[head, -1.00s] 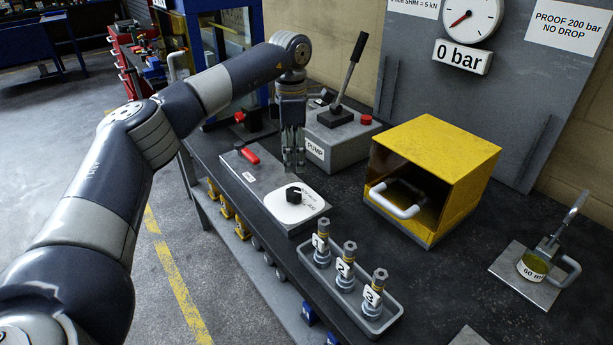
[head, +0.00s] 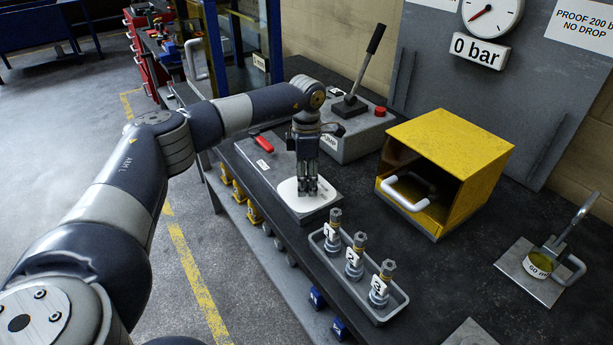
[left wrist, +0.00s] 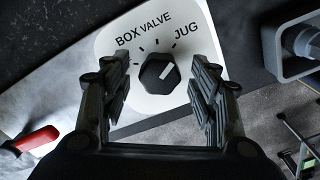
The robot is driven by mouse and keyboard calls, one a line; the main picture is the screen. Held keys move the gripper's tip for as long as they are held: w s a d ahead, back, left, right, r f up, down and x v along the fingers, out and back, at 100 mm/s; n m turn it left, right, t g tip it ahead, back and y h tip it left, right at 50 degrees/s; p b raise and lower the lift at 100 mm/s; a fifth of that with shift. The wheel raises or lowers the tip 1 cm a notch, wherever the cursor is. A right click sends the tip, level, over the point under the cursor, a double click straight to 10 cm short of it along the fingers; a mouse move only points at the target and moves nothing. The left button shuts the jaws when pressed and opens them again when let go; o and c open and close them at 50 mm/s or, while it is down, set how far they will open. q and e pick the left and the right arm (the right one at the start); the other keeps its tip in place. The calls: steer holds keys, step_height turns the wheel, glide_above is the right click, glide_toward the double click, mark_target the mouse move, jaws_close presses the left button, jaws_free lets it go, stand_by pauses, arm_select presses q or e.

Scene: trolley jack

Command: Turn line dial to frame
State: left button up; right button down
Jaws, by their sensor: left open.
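The line dial (left wrist: 158,73) is a black knob on a white, round-cornered face (left wrist: 112,45) with tick marks. I can read "BOX", "VALVE" and "JUG" on it; no "FRAME" label shows. The knob's white pointer line slants up and right, towards "JUG". My left gripper (left wrist: 158,78) is open, with one finger on each side of the knob and gaps showing. In the head view the left gripper (head: 307,190) points down over the white face (head: 286,191) and hides the knob. My right gripper is not in view.
A red-handled part (head: 264,144) lies behind the dial. The grey tray (head: 378,318) with numbered fittings stands close in front. The pump (head: 350,137) is behind, and the yellow box (head: 450,140) with a white handle is right. The gauge sign (head: 479,50) reads 0 bar.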

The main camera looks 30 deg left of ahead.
arm_select(q)
steer(key=shift+c, duration=1.1)
steer(key=c, duration=0.8)
steer(key=shift+c, duration=0.2)
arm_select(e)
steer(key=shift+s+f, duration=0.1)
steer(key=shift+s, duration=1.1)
